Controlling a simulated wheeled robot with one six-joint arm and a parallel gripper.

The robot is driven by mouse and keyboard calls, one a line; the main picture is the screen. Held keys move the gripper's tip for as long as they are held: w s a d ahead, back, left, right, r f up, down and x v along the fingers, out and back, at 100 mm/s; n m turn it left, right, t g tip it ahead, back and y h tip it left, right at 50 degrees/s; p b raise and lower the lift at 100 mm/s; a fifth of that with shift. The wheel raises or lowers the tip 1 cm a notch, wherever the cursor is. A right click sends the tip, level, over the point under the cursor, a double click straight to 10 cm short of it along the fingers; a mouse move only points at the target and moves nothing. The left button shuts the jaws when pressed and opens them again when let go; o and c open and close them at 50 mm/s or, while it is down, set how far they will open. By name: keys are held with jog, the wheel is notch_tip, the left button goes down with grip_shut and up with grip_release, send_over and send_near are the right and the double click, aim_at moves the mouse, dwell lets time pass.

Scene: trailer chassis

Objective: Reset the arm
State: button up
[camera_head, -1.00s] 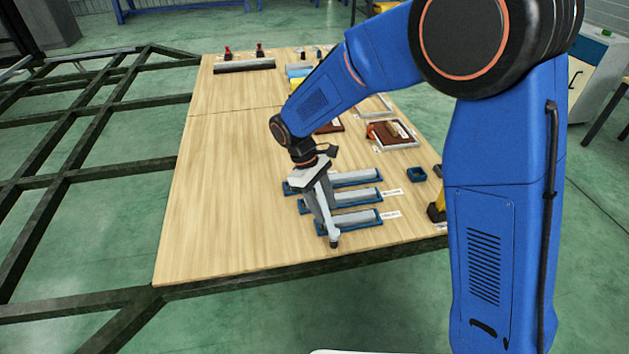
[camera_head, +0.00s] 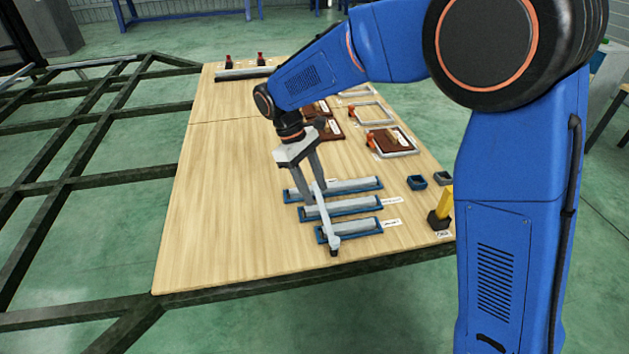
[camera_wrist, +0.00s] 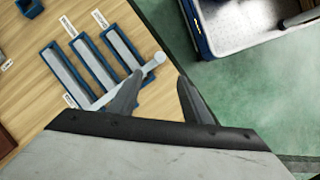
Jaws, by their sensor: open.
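My gripper (camera_head: 314,191) is open and hangs over the blue trays near the table's front edge, its fingers pointing down. In the wrist view its two fingers (camera_wrist: 160,75) stand apart. A grey-white bar with a rounded end (camera_head: 328,228) appears to lie across the three blue trays. In the wrist view the bar (camera_wrist: 151,66) passes behind the left finger, with its rounded end seen between the fingers. I cannot tell the gap between fingers and bar. My blue arm reaches in from the right and hides part of the table's back.
The wooden table (camera_head: 225,220) is clear on its left. Blue trays (camera_head: 345,208) holding grey pieces sit below the gripper. A yellow-handled tool (camera_head: 442,208), small blue bins (camera_head: 417,182) and framed brown pieces (camera_head: 393,139) are at right. A dark chassis frame (camera_head: 75,150) runs along the left.

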jog(key=s+d+r+m+t+y, duration=0.1)
jog(key=s+d+r+m, duration=0.15)
jog(key=d, duration=0.45)
jog(key=s+d+r+m+t+y, duration=0.1)
jog(key=s+d+r, duration=0.1)
jog(key=d+r, duration=0.35)
jog(key=s+d+r+m+t+y, duration=0.1)
jog(key=s+d+r+m, duration=0.15)
jog(key=d, duration=0.65)
jog(key=s+d+f+m+t+y, duration=0.1)
jog(key=s+d+m+t, duration=0.3)
jog(key=s+d, duration=0.8)
jog(key=s+m, duration=0.2)
jog(key=s, duration=0.1)
jog(key=shift+s+d, duration=0.15)
jog(key=shift+s, duration=0.25)
